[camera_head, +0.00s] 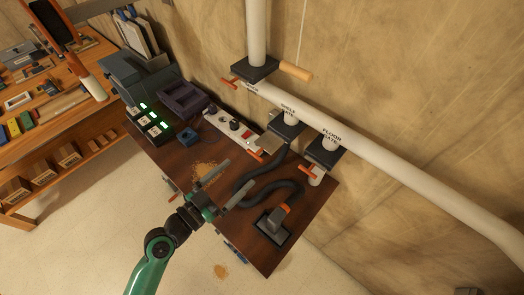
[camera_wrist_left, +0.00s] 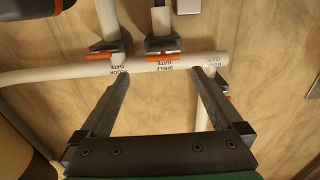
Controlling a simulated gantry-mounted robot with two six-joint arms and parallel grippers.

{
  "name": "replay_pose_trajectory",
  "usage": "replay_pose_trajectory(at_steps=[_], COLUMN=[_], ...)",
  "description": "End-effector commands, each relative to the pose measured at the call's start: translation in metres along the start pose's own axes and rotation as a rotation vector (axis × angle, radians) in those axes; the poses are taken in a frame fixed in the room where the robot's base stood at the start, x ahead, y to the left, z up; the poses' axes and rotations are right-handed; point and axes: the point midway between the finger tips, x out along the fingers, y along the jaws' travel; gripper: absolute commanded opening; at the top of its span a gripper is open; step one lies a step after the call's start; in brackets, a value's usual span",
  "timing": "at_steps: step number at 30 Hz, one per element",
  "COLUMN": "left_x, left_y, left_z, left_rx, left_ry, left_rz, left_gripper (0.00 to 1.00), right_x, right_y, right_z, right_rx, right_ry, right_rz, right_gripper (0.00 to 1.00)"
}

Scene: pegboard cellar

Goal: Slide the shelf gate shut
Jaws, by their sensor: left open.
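The shelf gate (camera_head: 285,123) is the middle dark gate on the white pipe, under the label "SHELF GATE". A pale flat plate (camera_head: 268,143) lies in front of it, with an orange handle (camera_head: 257,156) at its outer end. The gate also shows in the left wrist view (camera_wrist_left: 162,44), with an orange bar along its lower side. My left gripper (camera_head: 241,174) is open and empty above the bench, in front of and below the gate, apart from it. In the wrist view the gate lies beyond the gap between the fingertips (camera_wrist_left: 160,73). My right gripper is not in view.
The floor gate (camera_head: 325,151) is to the right, and another gate (camera_head: 262,68) is at upper left. A black hose (camera_head: 250,188) and a nozzle (camera_head: 273,222) lie on the bench (camera_head: 165,160). A purple bin (camera_head: 183,98) stands behind. Sawdust lies near my fingers.

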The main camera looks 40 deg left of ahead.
Motion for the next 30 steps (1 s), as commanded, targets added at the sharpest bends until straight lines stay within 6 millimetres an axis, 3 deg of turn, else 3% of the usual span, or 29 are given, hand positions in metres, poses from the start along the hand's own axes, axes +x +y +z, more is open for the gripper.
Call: replay_pose_trajectory(at_steps=[8,21,25,30], left_x=[0.010,0.099,0.113,0.118], left_y=[-0.003,-0.003,-0.003,-0.003], left_z=[-0.003,-0.003,-0.002,-0.002], left_rx=[0.004,0.003,0.004,0.003], left_ry=[0.005,0.006,0.005,0.005], left_rz=[-0.005,-0.004,-0.005,-0.006], left_gripper=[1.00,1.00,1.00,1.00], right_x=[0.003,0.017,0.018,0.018], right_y=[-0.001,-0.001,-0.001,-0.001], right_z=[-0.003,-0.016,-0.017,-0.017], right_rx=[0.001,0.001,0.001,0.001], right_ry=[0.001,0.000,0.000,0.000], right_rz=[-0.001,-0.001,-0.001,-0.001], right_gripper=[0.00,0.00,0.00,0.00])
